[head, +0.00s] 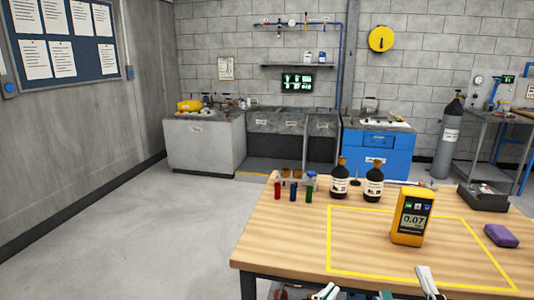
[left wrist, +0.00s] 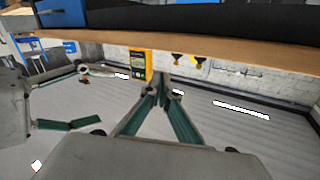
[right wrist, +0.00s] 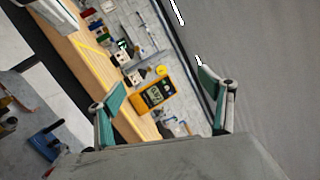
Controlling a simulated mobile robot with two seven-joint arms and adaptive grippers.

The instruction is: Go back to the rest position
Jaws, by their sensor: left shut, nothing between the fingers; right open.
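My left gripper (head: 326,291) shows at the bottom edge of the head view, at the table's near edge. In the left wrist view its green-padded fingers (left wrist: 162,95) meet at the tips with nothing between them; the table's edge spans the top of that view. My right gripper (right wrist: 162,88) has its fingers wide apart and empty in the right wrist view. The yellow meter and tabletop show beyond them. In the head view, part of the right gripper (head: 428,282) shows at the bottom, in front of the meter. Most of both arms is out of the head view.
On the wooden table (head: 275,245) stand a yellow meter (head: 412,215) reading 0.07, two dark bottles (head: 340,182), several coloured vials (head: 292,192), a dark box (head: 482,196) and a purple block (head: 501,235). Yellow tape marks a rectangle. Floor left of the table is clear.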

